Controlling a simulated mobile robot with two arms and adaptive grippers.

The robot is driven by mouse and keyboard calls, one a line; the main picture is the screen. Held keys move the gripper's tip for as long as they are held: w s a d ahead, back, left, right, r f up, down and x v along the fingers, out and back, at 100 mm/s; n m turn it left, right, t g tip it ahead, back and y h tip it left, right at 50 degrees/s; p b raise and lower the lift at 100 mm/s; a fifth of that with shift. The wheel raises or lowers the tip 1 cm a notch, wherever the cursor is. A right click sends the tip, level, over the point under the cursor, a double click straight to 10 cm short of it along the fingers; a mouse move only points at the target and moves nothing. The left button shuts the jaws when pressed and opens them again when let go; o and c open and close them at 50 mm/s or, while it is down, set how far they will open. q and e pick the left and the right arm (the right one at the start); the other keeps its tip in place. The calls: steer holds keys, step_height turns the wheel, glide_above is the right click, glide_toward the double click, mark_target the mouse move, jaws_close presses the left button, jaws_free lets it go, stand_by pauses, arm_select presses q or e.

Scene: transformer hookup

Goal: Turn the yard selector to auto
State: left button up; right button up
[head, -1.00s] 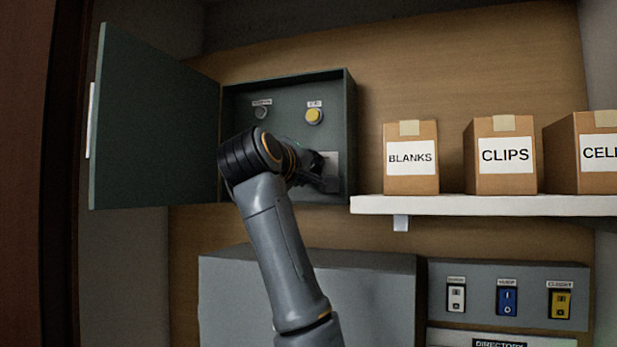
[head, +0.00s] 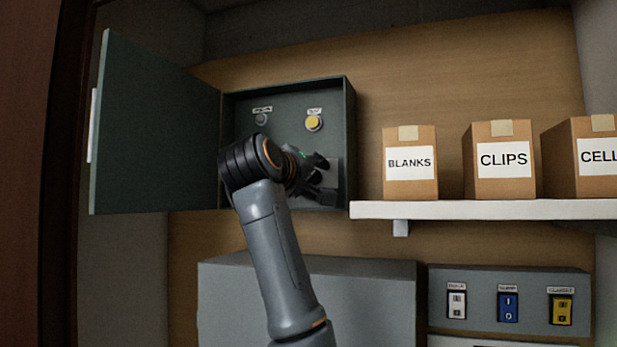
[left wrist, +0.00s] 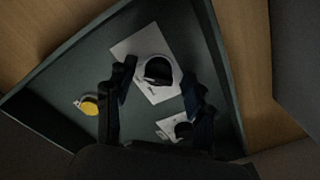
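The open cabinet (head: 349,140) has a dark green door swung out to the left. My left gripper (head: 322,178) reaches inside, in front of a pale plate (head: 333,168) at its lower right. In the left wrist view, the left gripper's fingers (left wrist: 160,78) are spread apart, with nothing held. A black round knob (left wrist: 158,70) on a white plate shows between and beyond the fingertips. I cannot tell whether they touch it or read its setting. A second dark knob (left wrist: 183,130) on a smaller labelled plate is partly hidden by the right-hand finger. The right gripper is not in view.
A yellow button (head: 314,122) and a small grey fitting (head: 261,118) sit higher in the cabinet. To the right, a white shelf (head: 480,209) bears cardboard boxes. Below are a grey housing (head: 350,290) and a panel of rocker switches (head: 530,275).

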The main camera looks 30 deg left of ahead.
arm_select(q)
steer(key=shift+s+r, duration=0.1)
steer(key=shift+s, duration=0.05)
steer(key=v, duration=1.1)
steer(key=shift+s+d, duration=0.2)
steer(key=shift+s, duration=0.15)
